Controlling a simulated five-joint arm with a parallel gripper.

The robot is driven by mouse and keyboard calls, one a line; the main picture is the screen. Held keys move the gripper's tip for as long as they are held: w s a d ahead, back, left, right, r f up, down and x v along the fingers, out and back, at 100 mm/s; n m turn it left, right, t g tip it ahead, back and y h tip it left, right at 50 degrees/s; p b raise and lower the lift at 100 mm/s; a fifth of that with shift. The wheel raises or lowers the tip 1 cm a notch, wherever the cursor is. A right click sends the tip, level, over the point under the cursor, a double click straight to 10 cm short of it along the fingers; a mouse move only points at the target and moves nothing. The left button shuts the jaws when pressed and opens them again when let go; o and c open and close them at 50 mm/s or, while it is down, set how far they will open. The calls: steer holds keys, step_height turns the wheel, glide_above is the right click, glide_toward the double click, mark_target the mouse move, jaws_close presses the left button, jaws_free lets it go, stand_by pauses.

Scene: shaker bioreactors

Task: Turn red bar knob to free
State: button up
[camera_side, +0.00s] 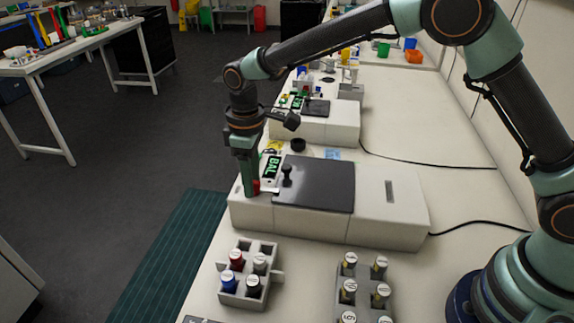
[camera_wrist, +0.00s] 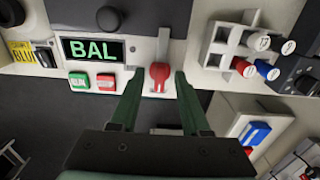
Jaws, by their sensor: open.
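The red bar knob (camera_wrist: 160,76) sits on the front panel of the near white machine (camera_side: 330,228), on a pale upright strip. In the wrist view its bar looks roughly upright, close to in line with the strip. My gripper (camera_wrist: 158,74) is open, with one green finger on each side of the knob and a gap showing on both sides. Contact with the knob cannot be told.
A display reading BAL (camera_wrist: 93,51) lies left of the knob, above a green button (camera_wrist: 78,81) and a red button (camera_wrist: 106,81). A dark plate (camera_side: 320,183) with a black knob (camera_side: 286,170) tops the machine. A grey rack (camera_side: 272,251) with capped bottles stands nearby.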

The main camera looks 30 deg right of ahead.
jaws_close()
steer(key=m, duration=0.4)
steer(key=shift+m, duration=0.3)
steer(key=m, duration=0.4)
steer(key=shift+m, duration=0.3)
steer(key=m, duration=0.4)
steer(key=shift+m, duration=0.3)
steer(key=shift+r+m, duration=0.1)
steer(key=shift+m, duration=2)
